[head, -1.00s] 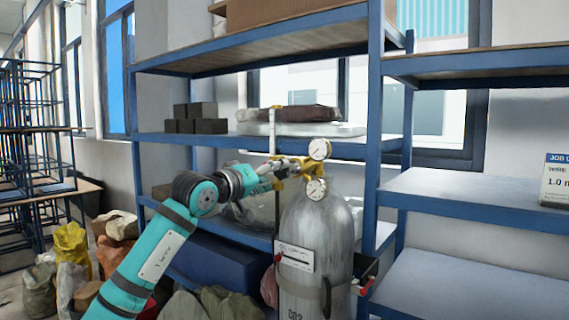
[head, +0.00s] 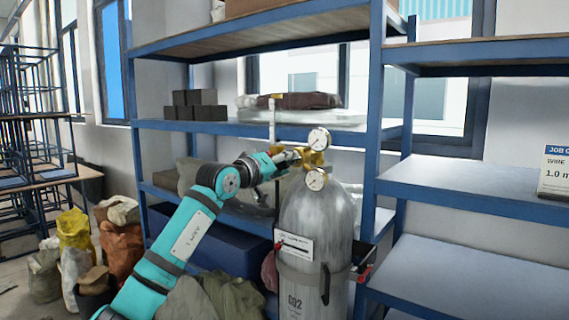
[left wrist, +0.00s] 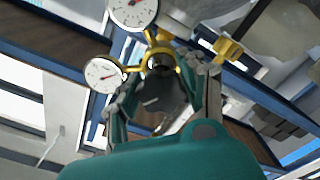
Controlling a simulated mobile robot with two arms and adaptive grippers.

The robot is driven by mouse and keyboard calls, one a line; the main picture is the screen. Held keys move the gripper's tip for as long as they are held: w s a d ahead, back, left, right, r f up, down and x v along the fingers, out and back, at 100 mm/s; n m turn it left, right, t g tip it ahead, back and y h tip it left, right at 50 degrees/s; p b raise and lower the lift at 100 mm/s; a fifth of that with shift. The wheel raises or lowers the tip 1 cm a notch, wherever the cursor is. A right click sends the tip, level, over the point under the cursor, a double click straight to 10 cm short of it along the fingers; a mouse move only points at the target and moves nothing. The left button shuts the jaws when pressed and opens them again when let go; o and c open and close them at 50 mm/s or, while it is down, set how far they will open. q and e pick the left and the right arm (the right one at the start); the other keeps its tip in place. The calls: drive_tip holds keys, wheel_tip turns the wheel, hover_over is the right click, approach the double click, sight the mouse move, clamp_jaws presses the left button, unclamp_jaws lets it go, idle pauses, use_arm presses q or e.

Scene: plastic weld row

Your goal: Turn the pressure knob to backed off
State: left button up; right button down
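A grey CO2 cylinder (head: 318,215) stands upright in front of the shelving, with a brass regulator (head: 311,157) on top. It carries an upper gauge (head: 319,139) and a lower gauge (head: 316,179); both also show in the left wrist view (left wrist: 133,8) (left wrist: 103,74). My left gripper (head: 287,157) is at the regulator's left side. In the left wrist view its fingers (left wrist: 162,88) stand apart on either side of a dark, knob-like part (left wrist: 160,95) before the yellow regulator body (left wrist: 160,58). Whether they touch it I cannot tell. My right gripper is out of view.
Blue shelving (head: 250,128) stands close behind the cylinder, holding dark blocks (head: 195,106) and wrapped goods (head: 300,108). Shelves with a job card (head: 556,172) are at right. Sacks (head: 75,232) crowd the floor at left.

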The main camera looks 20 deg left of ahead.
use_arm(q)
drive_tip(key=c, duration=0.4)
drive_tip(key=shift+w+f, duration=0.15)
drive_tip(key=shift+c, duration=0.4)
drive_tip(key=shift+w+d+f, duration=0.1)
drive_tip(key=shift+w+f, duration=0.05)
drive_tip(key=shift+f, duration=0.05)
drive_tip(key=shift+c, duration=0.3)
